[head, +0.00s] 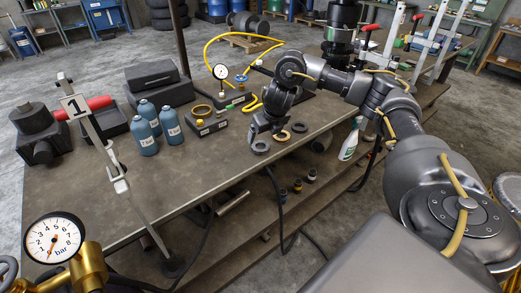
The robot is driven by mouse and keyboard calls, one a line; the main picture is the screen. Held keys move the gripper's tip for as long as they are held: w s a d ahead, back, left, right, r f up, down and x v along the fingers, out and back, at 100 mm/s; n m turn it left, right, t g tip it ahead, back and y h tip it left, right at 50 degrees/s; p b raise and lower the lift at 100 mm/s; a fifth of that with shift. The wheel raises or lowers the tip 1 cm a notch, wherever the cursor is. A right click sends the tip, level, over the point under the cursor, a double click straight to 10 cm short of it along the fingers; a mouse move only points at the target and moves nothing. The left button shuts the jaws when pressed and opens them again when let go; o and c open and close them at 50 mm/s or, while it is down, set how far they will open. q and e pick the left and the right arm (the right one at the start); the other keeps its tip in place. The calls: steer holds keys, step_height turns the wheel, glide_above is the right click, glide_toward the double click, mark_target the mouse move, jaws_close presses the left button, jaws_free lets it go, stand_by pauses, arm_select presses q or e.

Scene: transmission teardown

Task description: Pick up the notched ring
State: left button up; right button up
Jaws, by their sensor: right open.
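Several rings lie on the workbench near its front edge. A dark ring (260,147) lies just below my right gripper in the picture. A copper-coloured ring (282,137) and another dark ring (299,127) lie to its right. At this size I cannot tell which ring has notches. My right gripper (266,130) points down close over the rings. It is open, and I see nothing held in it. Its fingers are small and partly hidden by the wrist. My left gripper is not in view.
A numbered clamp post (100,135) stands at the left. The bench's front middle is clear. A yellow hose (212,50) lies behind.

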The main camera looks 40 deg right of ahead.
mark_target(260, 148)
steer(key=shift+w+f, duration=0.3)
steer(key=shift+f, duration=0.35)
steer(key=shift+w+d+f, duration=0.1)
steer(key=shift+f, duration=0.15)
steer(key=b+x, duration=0.1)
steer(key=x, duration=0.3)
steer(key=shift+f, duration=0.35)
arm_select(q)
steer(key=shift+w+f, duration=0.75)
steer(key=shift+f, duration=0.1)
arm_select(e)
steer(key=shift+r, duration=0.1)
steer(key=shift+c, duration=0.3)
steer(key=c, duration=1.2)
